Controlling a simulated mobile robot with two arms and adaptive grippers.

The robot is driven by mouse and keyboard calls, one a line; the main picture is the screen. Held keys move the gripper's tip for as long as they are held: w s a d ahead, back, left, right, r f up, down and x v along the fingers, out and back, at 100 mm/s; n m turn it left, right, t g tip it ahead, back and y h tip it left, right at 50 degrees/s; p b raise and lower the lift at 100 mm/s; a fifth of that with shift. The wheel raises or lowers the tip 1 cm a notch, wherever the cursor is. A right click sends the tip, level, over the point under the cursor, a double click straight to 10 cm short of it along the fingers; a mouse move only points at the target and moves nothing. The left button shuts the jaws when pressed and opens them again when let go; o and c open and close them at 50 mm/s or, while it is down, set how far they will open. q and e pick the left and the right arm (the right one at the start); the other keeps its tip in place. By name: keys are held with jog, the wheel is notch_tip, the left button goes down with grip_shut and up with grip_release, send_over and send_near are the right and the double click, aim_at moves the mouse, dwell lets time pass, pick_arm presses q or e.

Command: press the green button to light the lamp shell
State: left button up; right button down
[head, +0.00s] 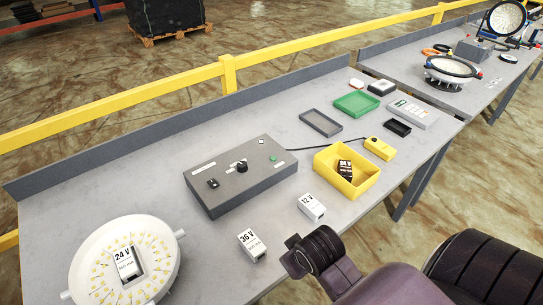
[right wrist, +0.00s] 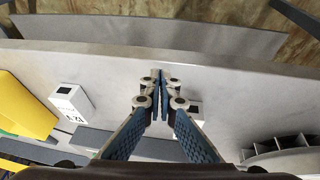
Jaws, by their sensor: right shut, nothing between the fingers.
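The grey control box (head: 240,175) stands mid-table. It has a green button (head: 273,158) on its right end, a black knob (head: 241,166) and a black switch (head: 213,183). The round white lamp shell (head: 82,283) lies at the lower left; a white 24 V module (head: 125,262) sits in its middle. I cannot tell whether its yellowish dots are lit. My right arm reaches in from the lower right of the head view, its fingers not discernible there. In the right wrist view my right gripper (right wrist: 158,80) is shut and empty, above the table. My left gripper is out of view.
White modules, 36 V (head: 252,246) and 12 V (head: 311,207), stand in front of the box. A yellow bin (head: 365,186) holds a black module (head: 344,171). A grey tray (head: 321,123) and green tray (head: 357,103) lie behind. A low wall (head: 200,108) edges the table's back.

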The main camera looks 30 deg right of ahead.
jog(key=w+d+r, duration=0.1)
jog(key=w+d, duration=0.2)
jog(key=w+d+r+m, duration=0.1)
jog(key=w+d, duration=0.2)
jog(key=w, duration=0.1)
jog(key=w+d+m+t+h, duration=0.1)
jog(key=w+d, duration=0.2)
jog(key=shift+w+d+r, duration=0.15)
jog(key=shift+d+r, duration=0.15)
jog(key=shift+r, duration=0.1)
jog(key=w+d+r+m+t+y, duration=0.1)
jog(key=w+d+r+m, duration=0.1)
jog(key=w+d+r, duration=0.4)
jog(key=w+d+r+m+t, duration=0.1)
jog(key=w+d+m, duration=0.2)
jog(key=w, duration=0.6)
jog(key=w+a+r+t+y, duration=0.1)
jog(key=w+a+r+y, duration=0.1)
jog(key=w+r, duration=0.4)
jog(key=shift+w+m+t+y, duration=0.3)
jog(key=shift+w+m+t, duration=0.1)
jog(key=shift+w, duration=0.6)
jog(key=shift+f, duration=0.1)
jog(key=b, duration=0.7)
send_over(275, 159)
notch_tip(275, 159, down, 7)
jog(key=shift+w+r, duration=0.1)
jog(key=shift+d+f, duration=0.1)
jog(key=shift+f, duration=0.85)
jog(key=shift+f, duration=0.15)
